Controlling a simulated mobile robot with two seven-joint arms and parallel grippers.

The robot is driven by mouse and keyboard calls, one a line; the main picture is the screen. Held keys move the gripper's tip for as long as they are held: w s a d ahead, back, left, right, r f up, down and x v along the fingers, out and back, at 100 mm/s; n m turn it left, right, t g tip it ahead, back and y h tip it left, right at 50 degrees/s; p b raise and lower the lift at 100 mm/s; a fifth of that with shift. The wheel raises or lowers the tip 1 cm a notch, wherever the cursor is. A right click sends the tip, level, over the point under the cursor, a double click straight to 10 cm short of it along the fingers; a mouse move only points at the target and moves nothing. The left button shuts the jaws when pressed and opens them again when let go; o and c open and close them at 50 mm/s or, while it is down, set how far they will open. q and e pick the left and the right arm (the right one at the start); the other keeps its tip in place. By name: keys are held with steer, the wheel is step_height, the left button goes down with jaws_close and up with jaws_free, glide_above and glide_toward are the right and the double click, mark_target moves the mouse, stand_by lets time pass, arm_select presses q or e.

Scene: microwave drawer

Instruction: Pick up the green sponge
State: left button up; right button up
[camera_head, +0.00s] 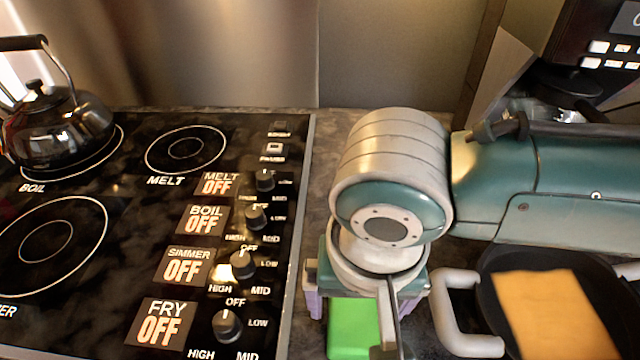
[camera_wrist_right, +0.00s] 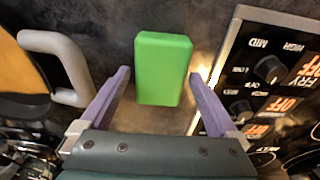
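The green sponge (camera_head: 352,328) lies on the dark counter, just right of the stovetop. My right arm and gripper cover part of it in the head view. The right wrist view shows the sponge (camera_wrist_right: 163,68) whole, as a bright green block. My right gripper (camera_wrist_right: 160,82) is open, with its two purple fingers apart and the sponge lined up between and just beyond them. Neither finger clearly touches the sponge, and the height between them is hard to judge. My left gripper is not in view.
The black stovetop (camera_head: 100,270) with knobs is close on the left of the sponge. A dark pan (camera_head: 495,300) with pale handles holds a flat orange-yellow piece (camera_head: 555,315) on the right. A dark kettle (camera_head: 60,125) stands on a back burner.

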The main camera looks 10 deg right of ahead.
mark_target(356, 311)
steer(key=c, duration=1.2)
steer(key=shift+r, duration=0.5)
step_height(356, 311, up, 19)
steer(key=p, duration=0.3)
